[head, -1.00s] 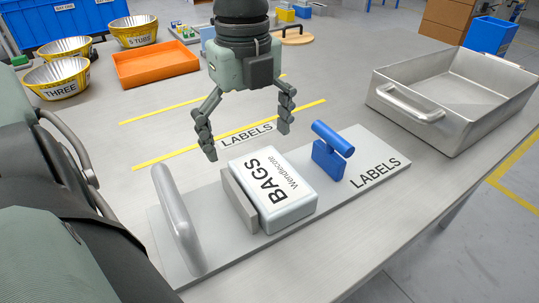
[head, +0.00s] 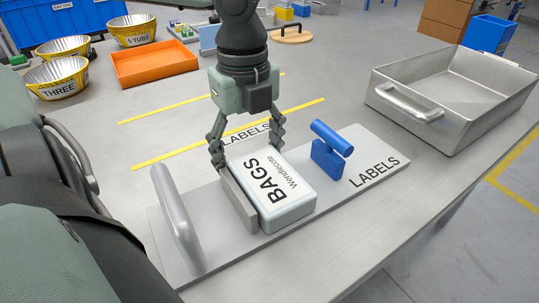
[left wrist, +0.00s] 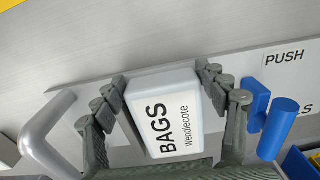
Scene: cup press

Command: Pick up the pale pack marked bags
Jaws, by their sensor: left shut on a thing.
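The pale pack marked BAGS (head: 286,204) lies flat on a grey board, its lettering up; it also shows in the left wrist view (left wrist: 163,115). My left gripper (head: 247,155) is over the pack's far end, pointing down. In the left wrist view, the fingers of my left gripper (left wrist: 160,76) are closed against the pack's two sides. The pack still appears to rest on the board. My right gripper is not in view.
The grey board (head: 385,160) carries a grey block (head: 238,203) against the pack, a grey handle (head: 178,220) at left and a blue T-shaped handle (head: 328,160) at right. A metal tray (head: 400,104) stands at right. An orange tray (head: 155,65) and yellow bowls (head: 57,80) stand behind.

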